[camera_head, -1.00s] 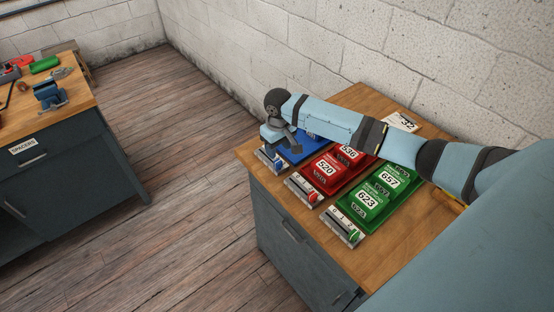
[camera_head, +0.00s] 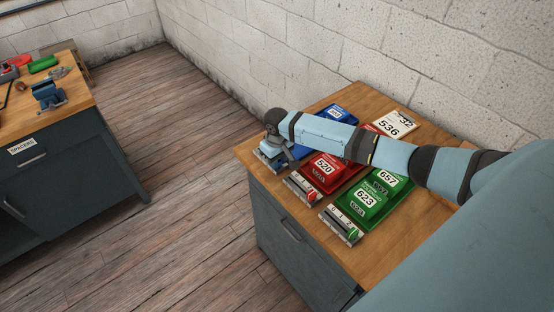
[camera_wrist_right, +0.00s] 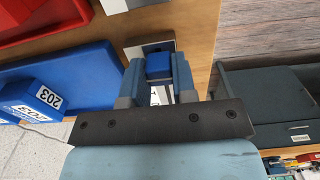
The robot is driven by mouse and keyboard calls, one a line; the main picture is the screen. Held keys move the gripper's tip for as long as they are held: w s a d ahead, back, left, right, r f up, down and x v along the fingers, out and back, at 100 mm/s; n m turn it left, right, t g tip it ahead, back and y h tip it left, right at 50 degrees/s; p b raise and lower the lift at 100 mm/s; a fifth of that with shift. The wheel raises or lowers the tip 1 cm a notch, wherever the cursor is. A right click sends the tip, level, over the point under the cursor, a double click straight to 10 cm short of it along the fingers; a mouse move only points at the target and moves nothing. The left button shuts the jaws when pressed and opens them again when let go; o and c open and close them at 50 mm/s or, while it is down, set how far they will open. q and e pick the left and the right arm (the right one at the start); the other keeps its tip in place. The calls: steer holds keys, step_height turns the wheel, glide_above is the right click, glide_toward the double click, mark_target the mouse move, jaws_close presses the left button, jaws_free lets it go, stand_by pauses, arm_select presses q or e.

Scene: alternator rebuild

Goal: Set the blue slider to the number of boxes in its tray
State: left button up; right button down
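The blue tray (camera_head: 312,134) is partly behind my right arm on the right-hand table. A blue box labelled 203 (camera_head: 335,114) shows at its far end and also in the wrist view (camera_wrist_right: 36,98). My right gripper (camera_head: 270,153) is down at the blue tray's slider panel (camera_head: 262,162). In the wrist view its fingers (camera_wrist_right: 158,80) stand on either side of the blue slider knob (camera_wrist_right: 158,66). Whether they press on it cannot be told. My left gripper is out of view.
The red tray with a 520 box (camera_head: 325,166) and the green tray with boxes 623 (camera_head: 366,198) and 657 (camera_head: 387,177) sit alongside, each with a slider panel. A white number card (camera_head: 398,121) lies behind. Another bench (camera_head: 85,118) stands left, with open floor between.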

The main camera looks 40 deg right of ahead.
steer(key=shift+w+a, duration=0.1)
steer(key=shift+w, duration=1.5)
steer(key=c, duration=0.9)
jaws_free()
steer(key=shift+r, duration=0.1)
step_height(320, 180, up, 14)
steer(key=shift+f+b, duration=0.15)
steer(key=shift+b, duration=0.3)
steer(key=shift+s+f, duration=0.1)
